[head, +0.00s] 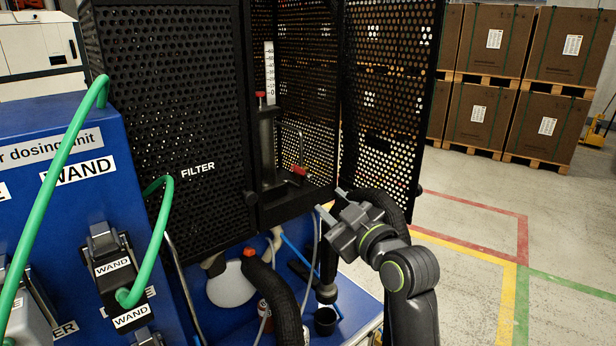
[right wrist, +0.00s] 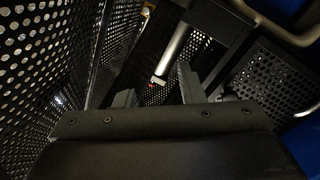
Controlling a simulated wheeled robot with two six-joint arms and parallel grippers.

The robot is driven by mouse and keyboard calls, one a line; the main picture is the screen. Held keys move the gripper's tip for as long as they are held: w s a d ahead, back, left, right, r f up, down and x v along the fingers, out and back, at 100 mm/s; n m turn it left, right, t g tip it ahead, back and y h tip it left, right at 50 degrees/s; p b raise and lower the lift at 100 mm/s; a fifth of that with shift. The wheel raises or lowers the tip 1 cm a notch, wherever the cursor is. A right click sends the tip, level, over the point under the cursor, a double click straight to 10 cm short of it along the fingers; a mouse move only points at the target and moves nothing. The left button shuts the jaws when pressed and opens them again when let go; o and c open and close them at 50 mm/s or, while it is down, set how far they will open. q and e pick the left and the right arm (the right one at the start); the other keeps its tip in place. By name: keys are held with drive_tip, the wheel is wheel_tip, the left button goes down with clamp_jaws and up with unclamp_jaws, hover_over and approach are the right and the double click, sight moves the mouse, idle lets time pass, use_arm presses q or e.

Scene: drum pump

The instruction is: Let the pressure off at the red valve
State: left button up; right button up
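The red valve (head: 299,170) is a small red handle at the lower right of the filter unit's open housing, beside a thin metal pipe. In the right wrist view a small red and white part (right wrist: 153,84) shows beyond my fingers; I cannot tell for sure that it is the valve. My right gripper (head: 330,203) is below and to the right of the valve, apart from it. In the right wrist view its two fingers (right wrist: 156,92) stand apart with nothing between them. My left gripper is not in view.
The black perforated filter housing (head: 190,120) and its open perforated door (head: 385,100) flank the valve. A scale (head: 269,70) stands inside, above a red-topped part (head: 260,95). The blue dosing unit (head: 60,210) with green hoses is at left.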

wheel_tip(320, 180, up, 2)
drive_tip(key=w+d+r+m+g+y+p, duration=0.15)
drive_tip(key=m+p, duration=0.35)
drive_tip(key=m, duration=1)
drive_tip(key=m+g+p, duration=0.3)
drive_tip(key=m+p, duration=0.5)
drive_tip(key=m, duration=0.6)
approach(301, 171)
drive_tip(key=x, duration=1)
drive_tip(key=shift+w+a+f, duration=0.1)
drive_tip(key=shift+w+a, duration=0.15)
drive_tip(key=shift+a, duration=0.05)
clamp_jaws()
